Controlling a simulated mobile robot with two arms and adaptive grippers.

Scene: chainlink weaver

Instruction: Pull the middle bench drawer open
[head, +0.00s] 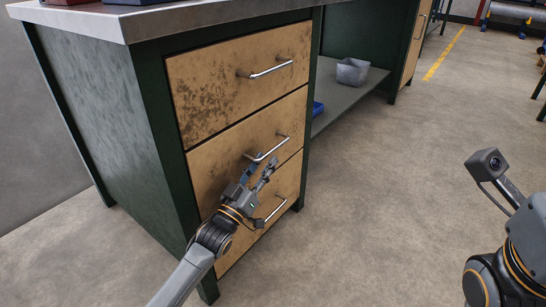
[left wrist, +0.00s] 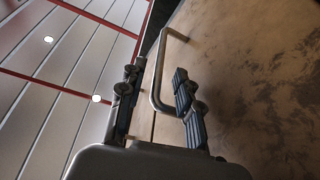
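The middle bench drawer (head: 225,168) is a worn tan wooden front between an upper and a lower drawer, and it looks shut. Its silver bar handle (head: 268,149) runs across the front. My left gripper (head: 266,163) is at this handle, its fingers spread apart. In the left wrist view the handle (left wrist: 157,82) passes between the two open fingers (left wrist: 158,100), closer to the right finger. I cannot tell whether a finger touches it. The wooden front (left wrist: 255,75) fills the right of that view. My right gripper does not show; only part of my right arm is at the lower right.
The upper drawer (head: 215,82) and lower drawer (head: 230,245) have like handles; the lower handle (head: 272,211) is close to my left gripper. A shelf to the right holds a grey bin (head: 352,72) and a blue bin (head: 318,108). The concrete floor (head: 390,190) before the bench is clear.

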